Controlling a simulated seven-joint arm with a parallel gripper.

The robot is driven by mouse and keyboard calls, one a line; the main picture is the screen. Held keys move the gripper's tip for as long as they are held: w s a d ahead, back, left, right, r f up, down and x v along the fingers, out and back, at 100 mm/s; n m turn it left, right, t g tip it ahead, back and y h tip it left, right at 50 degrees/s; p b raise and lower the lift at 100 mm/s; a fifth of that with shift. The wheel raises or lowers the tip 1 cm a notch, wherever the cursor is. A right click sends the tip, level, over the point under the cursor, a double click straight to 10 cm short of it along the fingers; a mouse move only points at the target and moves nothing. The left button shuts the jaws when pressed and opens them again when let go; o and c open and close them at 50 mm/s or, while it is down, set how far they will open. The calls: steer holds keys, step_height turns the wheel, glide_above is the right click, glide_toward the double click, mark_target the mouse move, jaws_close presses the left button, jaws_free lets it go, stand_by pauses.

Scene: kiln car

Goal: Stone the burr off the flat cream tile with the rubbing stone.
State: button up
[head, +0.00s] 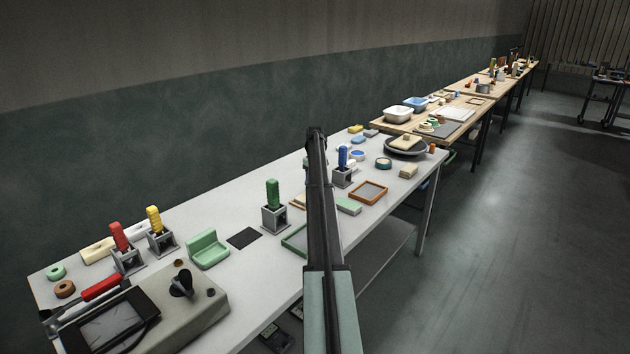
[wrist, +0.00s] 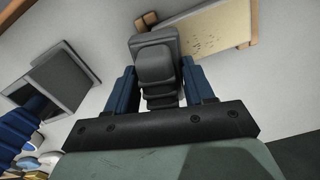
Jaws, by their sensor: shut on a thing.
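In the wrist view my gripper (wrist: 158,88) is shut on a dark grey, stepped block, which looks like the rubbing stone (wrist: 154,62). One blue finger is on each side of it. A flat cream tile (wrist: 208,32) with dark specks lies just beyond and to the right of the stone. The stone's far end overlaps the tile's left end in the picture; I cannot tell whether they touch. In the head view my own arm hides the gripper and stone, and a tan edge (head: 298,201) shows beside the arm, possibly of the tile or its holder.
A grey square holder (wrist: 62,78) and a blue thing (wrist: 14,132) are at the wrist view's left. In the head view, a blue-handled tool (head: 343,155) and a green-handled one (head: 272,193) stand in grey holders. An orange-framed tray (head: 369,192) lies right of my arm.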

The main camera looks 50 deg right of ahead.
steer(key=shift+f, duration=0.5)
stand_by(0.8)
steer(key=shift+a, duration=0.1)
steer(key=shift+a, duration=2.2)
steer(key=shift+a, duration=0.1)
steer(key=shift+a, duration=2.2)
steer(key=shift+d, duration=0.15)
steer(key=shift+d, duration=2.2)
